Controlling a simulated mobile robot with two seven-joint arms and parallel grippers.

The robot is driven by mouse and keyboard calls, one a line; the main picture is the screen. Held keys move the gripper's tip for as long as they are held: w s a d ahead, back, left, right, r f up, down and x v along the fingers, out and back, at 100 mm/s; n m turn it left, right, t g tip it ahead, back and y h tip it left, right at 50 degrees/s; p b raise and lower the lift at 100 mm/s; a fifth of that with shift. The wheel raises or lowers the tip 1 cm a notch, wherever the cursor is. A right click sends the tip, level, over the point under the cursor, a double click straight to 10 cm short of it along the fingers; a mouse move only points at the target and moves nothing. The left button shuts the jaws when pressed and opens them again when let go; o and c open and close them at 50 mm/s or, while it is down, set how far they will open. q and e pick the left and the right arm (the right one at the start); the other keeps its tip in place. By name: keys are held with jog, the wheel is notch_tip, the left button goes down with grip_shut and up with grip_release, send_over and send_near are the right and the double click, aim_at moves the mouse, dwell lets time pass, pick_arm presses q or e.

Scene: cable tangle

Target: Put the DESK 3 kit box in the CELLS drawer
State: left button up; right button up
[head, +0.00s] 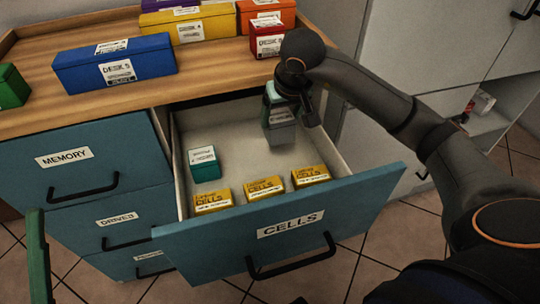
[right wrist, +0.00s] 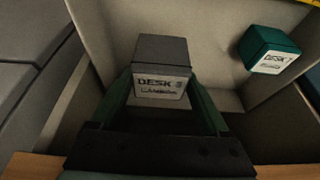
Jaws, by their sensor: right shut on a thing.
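The grey DESK 3 kit box (right wrist: 160,72) is between the fingers of my right gripper (right wrist: 160,100), its white label facing the wrist camera. In the head view my right gripper (head: 279,104) is shut on this box (head: 281,130) and holds it over the back right part of the open CELLS drawer (head: 300,232). I cannot tell whether the box touches the drawer floor. A green part at the lower left edge of the head view may belong to my left arm; my left gripper's fingers are not clearly seen.
In the drawer, a teal box (head: 204,164) stands at the left and yellow CELLS boxes (head: 263,188) line the front. The MEMORY drawer (head: 84,160) is shut. A blue DESK 5 box (head: 115,66) and several other boxes stand on the wooden top. The drawer's middle is clear.

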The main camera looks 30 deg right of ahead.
aim_at(280, 137)
jog(key=shift+f+b, duration=0.85)
jog(key=shift+f, duration=2.45)
jog(key=shift+f, duration=0.1)
jog(key=o, duration=1.5)
jog(key=shift+c, duration=0.2)
jog(key=shift+r, duration=0.25)
jog(key=p+v, duration=0.3)
jog(key=v, duration=0.7)
jog(key=shift+s+r, duration=0.2)
jog(key=shift+r, duration=0.15)
jog(key=shift+s+a+r+p, duration=0.1)
jog(key=shift+s+r+p, duration=0.1)
jog(key=shift+r+p, duration=0.15)
jog(key=shift+r, duration=0.15)
